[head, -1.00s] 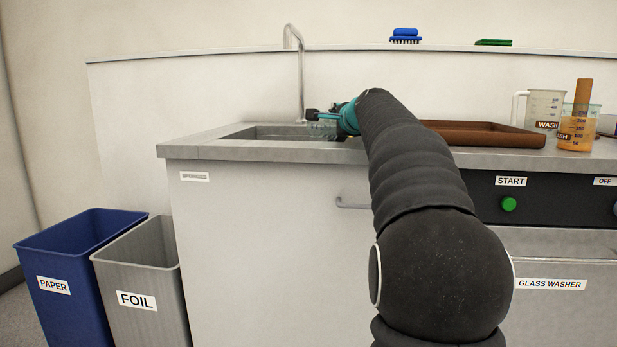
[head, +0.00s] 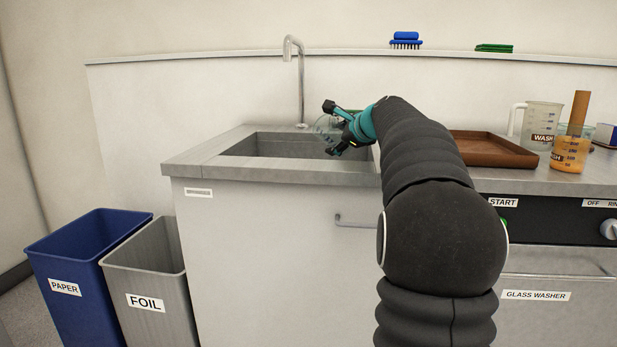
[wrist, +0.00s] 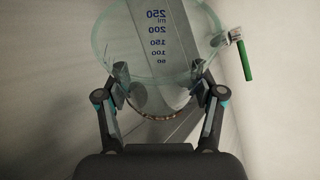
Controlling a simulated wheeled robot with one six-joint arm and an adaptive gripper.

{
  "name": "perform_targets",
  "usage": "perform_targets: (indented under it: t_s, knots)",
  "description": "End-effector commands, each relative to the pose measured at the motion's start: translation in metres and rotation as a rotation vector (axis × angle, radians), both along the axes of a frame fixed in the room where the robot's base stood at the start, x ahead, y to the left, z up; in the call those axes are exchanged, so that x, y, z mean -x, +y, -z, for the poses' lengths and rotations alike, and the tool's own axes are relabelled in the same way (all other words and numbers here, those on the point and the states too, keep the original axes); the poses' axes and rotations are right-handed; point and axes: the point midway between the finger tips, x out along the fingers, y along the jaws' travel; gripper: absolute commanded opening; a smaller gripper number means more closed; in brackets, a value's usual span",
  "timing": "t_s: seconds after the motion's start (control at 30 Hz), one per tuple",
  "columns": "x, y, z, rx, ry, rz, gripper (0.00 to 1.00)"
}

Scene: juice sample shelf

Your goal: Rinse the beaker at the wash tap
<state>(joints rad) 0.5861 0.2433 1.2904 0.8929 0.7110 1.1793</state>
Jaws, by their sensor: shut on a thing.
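My gripper (head: 337,128) is shut on a clear glass beaker (head: 322,127) above the right part of the sink (head: 235,152). In the wrist view the beaker (wrist: 125,45) sits between both fingers (wrist: 160,95), with blue volume marks up to 250 ml. A thin brownish band shows at its lower edge; I cannot tell if it holds liquid. In the head view the beaker looks tilted. The wash tap (head: 301,85) stands behind the sink, its spout to the left of the beaker. No water stream is visible. A green handle (wrist: 244,60) shows right of the beaker in the wrist view.
A brown tray (head: 495,148), a WASH jug (head: 541,120) and a beaker of orange liquid (head: 568,155) stand on the right counter. Brushes (head: 405,40) lie on the back ledge. PAPER (head: 85,250) and FOIL (head: 150,270) bins stand at left.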

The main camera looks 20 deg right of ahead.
Motion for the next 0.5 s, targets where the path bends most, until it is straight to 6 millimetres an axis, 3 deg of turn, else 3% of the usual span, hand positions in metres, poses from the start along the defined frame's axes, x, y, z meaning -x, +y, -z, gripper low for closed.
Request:
perform_targets:
  t_s: [0.03,0.5]
  knots:
    - [0.0001,-0.0003,-0.0073,-0.025,0.005,0.001,0.19]
    - [-0.0011,-0.0077,-0.0158,-0.307,0.06,0.004,0.19]
